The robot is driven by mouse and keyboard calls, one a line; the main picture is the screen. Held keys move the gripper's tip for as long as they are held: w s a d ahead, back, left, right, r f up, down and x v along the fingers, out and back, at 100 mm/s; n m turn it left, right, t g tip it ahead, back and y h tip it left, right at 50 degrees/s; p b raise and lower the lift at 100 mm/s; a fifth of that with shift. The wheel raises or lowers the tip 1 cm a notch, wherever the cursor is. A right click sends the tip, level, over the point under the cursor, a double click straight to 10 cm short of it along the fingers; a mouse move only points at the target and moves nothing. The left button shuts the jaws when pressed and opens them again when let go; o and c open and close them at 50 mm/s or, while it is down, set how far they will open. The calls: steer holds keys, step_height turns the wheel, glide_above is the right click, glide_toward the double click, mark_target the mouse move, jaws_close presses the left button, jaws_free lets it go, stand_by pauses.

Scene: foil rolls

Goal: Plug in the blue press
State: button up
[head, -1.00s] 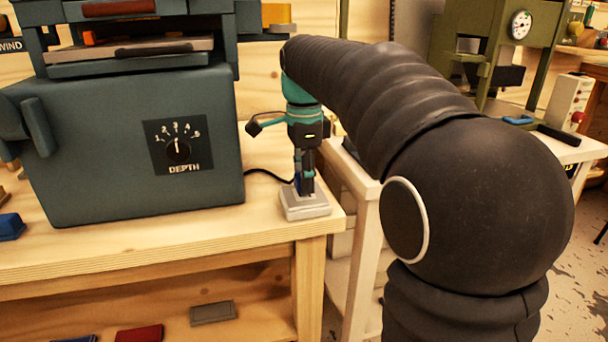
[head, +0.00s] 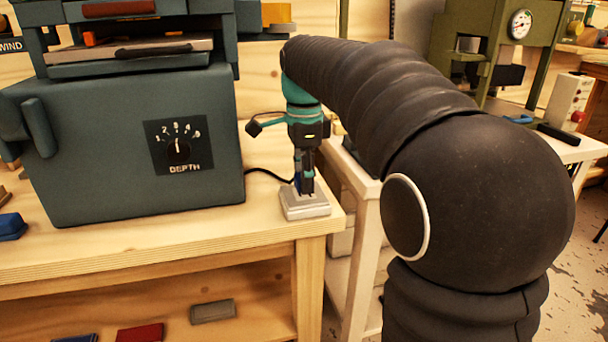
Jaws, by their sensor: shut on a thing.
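The blue press (head: 110,150) is a large blue-grey machine with a DEPTH dial, standing on the wooden bench at the left. A black cord (head: 270,175) runs from behind its right side to my gripper. My gripper (head: 304,186) points down at the bench's right corner and is shut on a small blue plug (head: 297,183), mostly hidden by the fingers. A pale grey socket block (head: 305,204) sits directly below on the bench. The plug's lower end is at the block's top; I cannot tell how deep it sits.
The wooden bench (head: 150,232) ends just right of the socket block. A pale table (head: 345,170) stands beyond it, with a green press (head: 500,50) behind. A blue block (head: 12,227) lies at the bench's left. Red and grey blocks lie on the lower shelf.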

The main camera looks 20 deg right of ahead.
steer(key=shift+f+b, duration=0.3)
steer(key=shift+f, duration=0.25)
steer(key=o, duration=1.1)
steer(key=shift+o, duration=0.2)
step_height(320, 180, up, 12)
steer(key=s+f+n+t, duration=0.5)
steer(key=s+f+n, duration=1.3)
steer(key=s+f, duration=0.4)
steer(key=shift+s+t, duration=0.3)
steer(key=shift+s, duration=0.2)
